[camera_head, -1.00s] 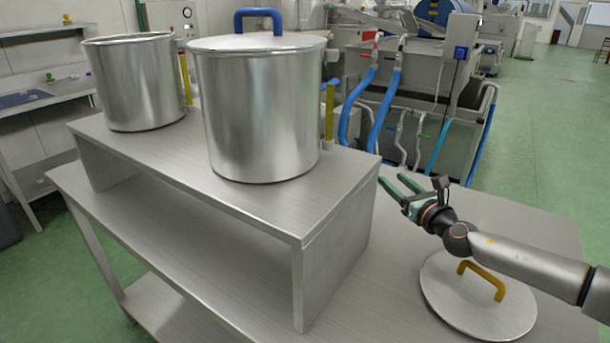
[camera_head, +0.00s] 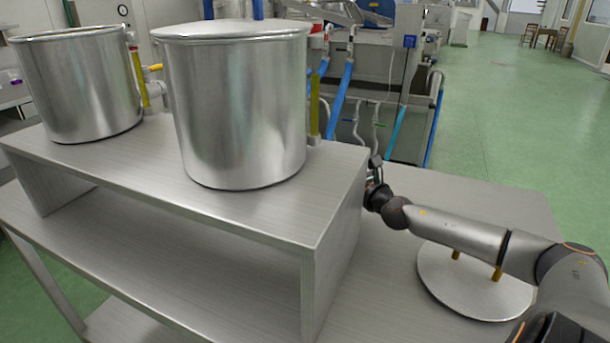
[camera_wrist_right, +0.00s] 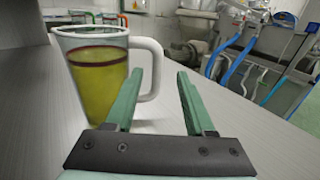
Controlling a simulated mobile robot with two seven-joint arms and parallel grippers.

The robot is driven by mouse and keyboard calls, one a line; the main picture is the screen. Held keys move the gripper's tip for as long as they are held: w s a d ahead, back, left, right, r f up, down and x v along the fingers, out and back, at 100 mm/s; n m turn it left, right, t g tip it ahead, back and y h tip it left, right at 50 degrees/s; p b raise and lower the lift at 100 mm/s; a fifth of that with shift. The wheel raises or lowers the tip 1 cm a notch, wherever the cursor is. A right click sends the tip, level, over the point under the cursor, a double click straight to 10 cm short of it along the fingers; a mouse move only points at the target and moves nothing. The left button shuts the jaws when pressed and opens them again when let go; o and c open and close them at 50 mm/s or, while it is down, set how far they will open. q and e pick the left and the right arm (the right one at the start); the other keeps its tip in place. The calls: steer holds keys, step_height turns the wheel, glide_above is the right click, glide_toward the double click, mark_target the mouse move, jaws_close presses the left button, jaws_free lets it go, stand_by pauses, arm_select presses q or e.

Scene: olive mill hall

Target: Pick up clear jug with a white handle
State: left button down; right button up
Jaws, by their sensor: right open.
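The clear jug (camera_wrist_right: 95,75) with a white handle (camera_wrist_right: 150,68) shows in the right wrist view, upright on the steel surface and partly filled with yellow-green liquid. My right gripper (camera_wrist_right: 163,88) is open and empty. In that view its left finger overlaps the jug's right side, and the white handle shows between the two fingers; whether they touch cannot be told. In the head view the jug is hidden behind the raised steel shelf, and my right gripper is mostly hidden there too, past the shelf's right end. My left gripper is not in view.
A raised steel shelf (camera_head: 200,205) carries two large steel pots (camera_head: 235,110) (camera_head: 78,85). A round lid (camera_head: 470,290) with a yellow handle lies on the table (camera_head: 390,310) under my right arm. Blue hoses (camera_head: 338,100) and machinery stand behind.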

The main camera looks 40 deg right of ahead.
steer(key=shift+w+d+f, duration=0.15)
steer(key=shift+w+f, duration=0.05)
steer(key=shift+w, duration=1.2)
steer(key=shift+w+d+f, duration=0.1)
steer(key=shift+w+f, duration=0.05)
steer(key=shift+w, duration=1.2)
steer(key=shift+c, duration=0.3)
jaws_close()
steer(key=shift+r, duration=0.1)
